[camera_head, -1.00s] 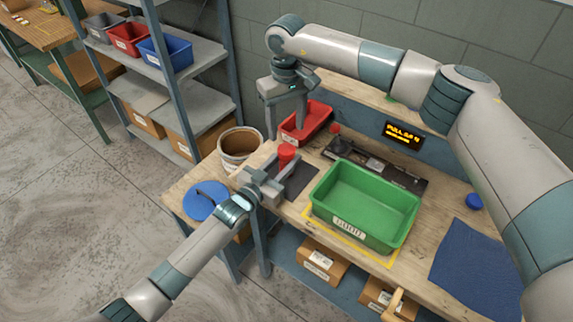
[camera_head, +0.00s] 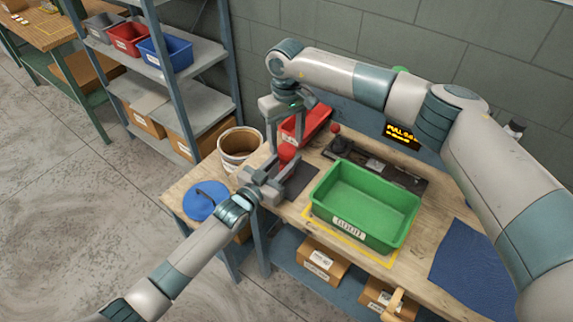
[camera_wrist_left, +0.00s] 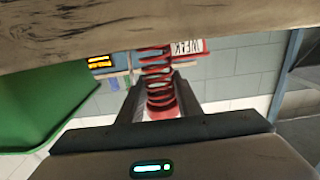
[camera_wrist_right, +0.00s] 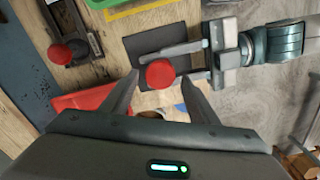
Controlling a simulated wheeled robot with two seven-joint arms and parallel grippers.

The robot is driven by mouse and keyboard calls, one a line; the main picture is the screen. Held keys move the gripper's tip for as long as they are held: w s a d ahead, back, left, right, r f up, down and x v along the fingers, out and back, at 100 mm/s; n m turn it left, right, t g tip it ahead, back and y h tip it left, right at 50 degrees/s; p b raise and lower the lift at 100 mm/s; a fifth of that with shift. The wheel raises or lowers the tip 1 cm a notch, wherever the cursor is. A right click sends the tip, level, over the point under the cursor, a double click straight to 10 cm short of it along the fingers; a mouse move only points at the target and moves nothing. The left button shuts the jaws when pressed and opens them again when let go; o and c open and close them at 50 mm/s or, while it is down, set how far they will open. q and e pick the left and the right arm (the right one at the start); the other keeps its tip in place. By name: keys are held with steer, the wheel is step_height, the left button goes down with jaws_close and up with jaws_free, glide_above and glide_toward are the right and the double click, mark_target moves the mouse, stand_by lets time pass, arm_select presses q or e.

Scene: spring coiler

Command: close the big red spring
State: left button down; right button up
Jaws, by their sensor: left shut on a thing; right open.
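The big red spring stands upright on a dark mat (camera_head: 300,180), its round red top (camera_head: 288,152) showing. In the left wrist view its red coils (camera_wrist_left: 160,92) stand between my left fingers. My left gripper (camera_head: 270,172) is shut on the spring from the side, low over the mat. My right gripper (camera_head: 286,140) points down from above and is open. In the right wrist view the red top (camera_wrist_right: 160,74) lies between and beyond the right fingertips, with a gap on each side. Most coils are hidden in the head view.
A green bin (camera_head: 365,205) stands right of the mat. A red bin (camera_head: 308,121) is behind it. A black panel with a red knob (camera_head: 336,128) and a lit sign (camera_head: 402,135) are at the back. A bucket (camera_head: 240,147) and blue lid (camera_head: 206,203) are at left.

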mark_target(286, 164)
steer(key=shift+f, duration=1.45)
